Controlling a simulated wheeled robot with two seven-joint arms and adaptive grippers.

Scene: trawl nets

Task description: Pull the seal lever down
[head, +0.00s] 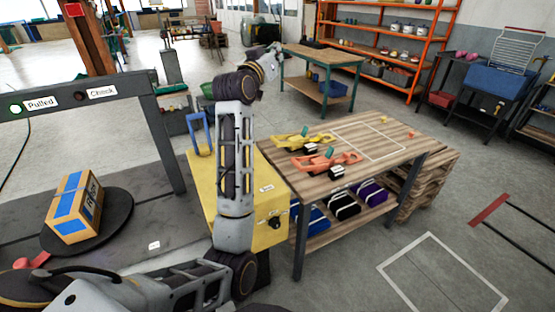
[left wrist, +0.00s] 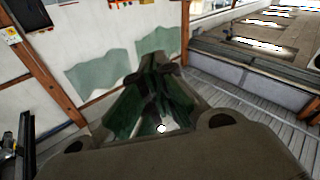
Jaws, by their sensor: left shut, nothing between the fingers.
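In the head view a blue U-shaped handle (head: 199,133) stands upright at the back left of a yellow cabinet (head: 210,180). It looks like the seal lever, but its label cannot be read. My left arm rises in front of the cabinet and hides part of it. My left gripper (head: 271,58) is at the top of that arm, well above the handle and to its right, apart from it. It is shut and empty. In the left wrist view its dark fingers (left wrist: 155,75) point toward a wall and touch nothing I can make out. My right gripper is not in view.
A blue-banded carton (head: 75,207) sits on a dark round plate (head: 118,222) under a grey frame (head: 150,110). The frame's "Pulled" lamp (head: 15,109) glows green; its "Check" lamp (head: 80,96) looks dark. A wooden table (head: 400,140) stands right of the cabinet.

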